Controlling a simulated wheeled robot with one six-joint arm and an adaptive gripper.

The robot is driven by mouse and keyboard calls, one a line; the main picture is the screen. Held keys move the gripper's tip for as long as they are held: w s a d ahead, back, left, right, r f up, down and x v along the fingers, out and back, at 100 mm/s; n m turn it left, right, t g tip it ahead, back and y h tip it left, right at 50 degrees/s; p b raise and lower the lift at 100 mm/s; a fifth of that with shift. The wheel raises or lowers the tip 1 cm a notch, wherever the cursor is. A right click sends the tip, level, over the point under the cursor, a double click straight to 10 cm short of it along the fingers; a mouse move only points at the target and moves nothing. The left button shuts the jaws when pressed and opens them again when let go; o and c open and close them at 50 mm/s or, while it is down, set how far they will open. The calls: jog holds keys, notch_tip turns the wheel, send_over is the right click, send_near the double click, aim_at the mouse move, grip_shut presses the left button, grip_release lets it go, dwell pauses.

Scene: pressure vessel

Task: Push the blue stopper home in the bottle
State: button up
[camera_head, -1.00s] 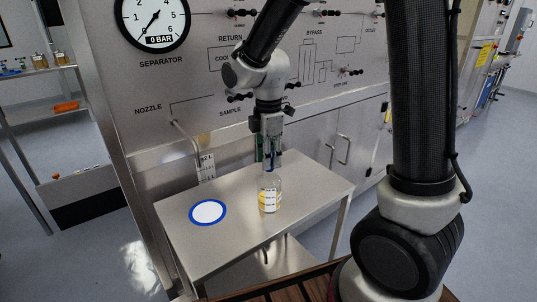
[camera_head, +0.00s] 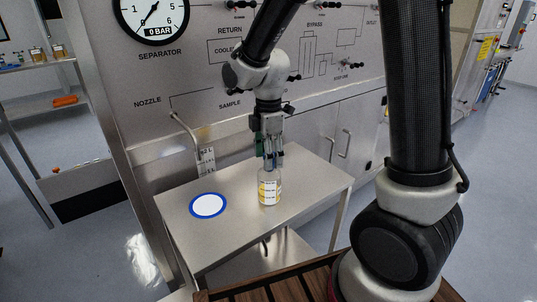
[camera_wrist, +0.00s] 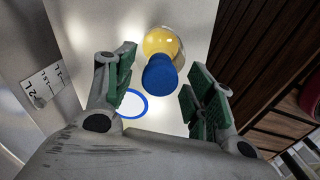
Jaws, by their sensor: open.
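The glass bottle (camera_head: 269,190) stands upright on the steel side table, with yellow liquid and a white label. It also shows in the wrist view, its yellow contents (camera_wrist: 161,41) behind the stopper. The blue stopper (camera_wrist: 160,73) sits at the bottle's mouth in the wrist view; how deep it sits I cannot tell. In the head view the fingers hide most of it. My gripper (camera_head: 272,160) points down over the bottle's top. In the wrist view my gripper (camera_wrist: 157,98) is open, its green-padded fingers on either side of the stopper with gaps.
The steel table (camera_head: 235,235) carries a blue-ringed white disc (camera_head: 208,206) left of the bottle. The panel (camera_head: 190,85) with gauge and valves stands close behind. The table's right side is clear.

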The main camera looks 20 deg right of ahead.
jog(key=shift+r, duration=0.1)
notch_tip(320, 180, up, 12)
dwell(0.5)
jog(key=s+d+r+m+t, duration=0.2)
jog(key=s+d+m, duration=0.5)
jog(key=s+m, duration=0.2)
jog(key=s+d+r+m+t, duration=0.1)
jog(key=s+d+m+t, duration=0.1)
jog(key=s+d+m, duration=0.6)
jog(key=shift+s+r+m, duration=0.35)
jog(key=shift+s+m, duration=0.45)
jog(key=shift+s, duration=0.2)
